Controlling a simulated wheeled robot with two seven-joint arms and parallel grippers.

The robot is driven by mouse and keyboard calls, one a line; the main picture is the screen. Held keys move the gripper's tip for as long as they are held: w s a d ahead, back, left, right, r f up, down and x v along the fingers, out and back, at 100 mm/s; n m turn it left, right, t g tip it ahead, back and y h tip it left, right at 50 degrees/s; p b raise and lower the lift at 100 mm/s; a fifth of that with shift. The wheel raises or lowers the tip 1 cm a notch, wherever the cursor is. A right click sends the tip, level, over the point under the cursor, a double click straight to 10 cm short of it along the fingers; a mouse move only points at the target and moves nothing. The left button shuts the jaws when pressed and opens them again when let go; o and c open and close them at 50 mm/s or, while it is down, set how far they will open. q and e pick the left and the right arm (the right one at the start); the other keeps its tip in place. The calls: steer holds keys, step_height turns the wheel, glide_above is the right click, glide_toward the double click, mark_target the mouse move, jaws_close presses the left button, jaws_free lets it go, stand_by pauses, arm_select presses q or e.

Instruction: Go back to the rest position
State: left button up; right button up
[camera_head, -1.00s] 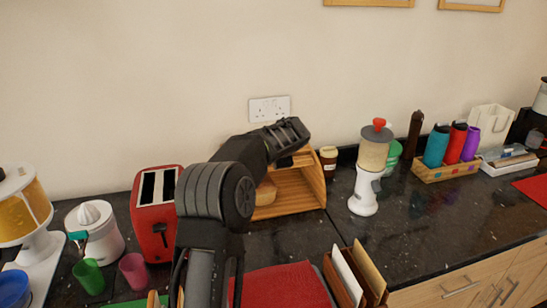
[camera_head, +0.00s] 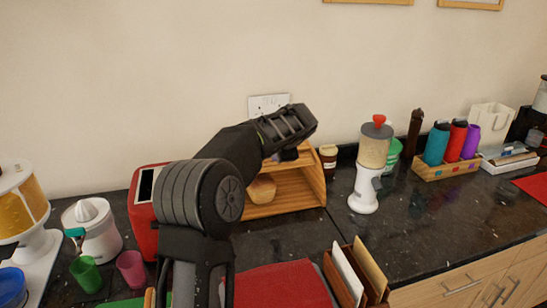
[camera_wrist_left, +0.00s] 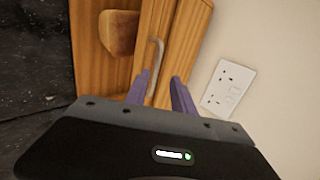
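My left arm rises from the bottom of the head view and bends over the counter. Its wrist is above the wooden bread box (camera_head: 290,192), and the fingertips are hidden there. In the left wrist view, my left gripper (camera_wrist_left: 162,88) shows two purple fingers with a gap between them and nothing held. A curved metal handle (camera_wrist_left: 154,54) on the wooden panel lies just beyond the fingers; I cannot tell if they touch it. A bread loaf (camera_head: 262,190) sits inside the open box; it also shows in the left wrist view (camera_wrist_left: 118,32). My right gripper is not in view.
A red toaster (camera_head: 146,215), white juicer (camera_head: 98,230), green cup (camera_head: 87,273) and pink cup (camera_head: 131,268) stand left of my arm. A white-based grinder (camera_head: 364,190) stands right of the box. A wall socket (camera_wrist_left: 228,86) is close behind. Dark counter (camera_head: 440,215) is clear at right.

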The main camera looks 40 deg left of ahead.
arm_select(q)
steer(key=shift+v, duration=1.3)
steer(key=shift+w+a, duration=0.1)
steer(key=shift+a, duration=0.05)
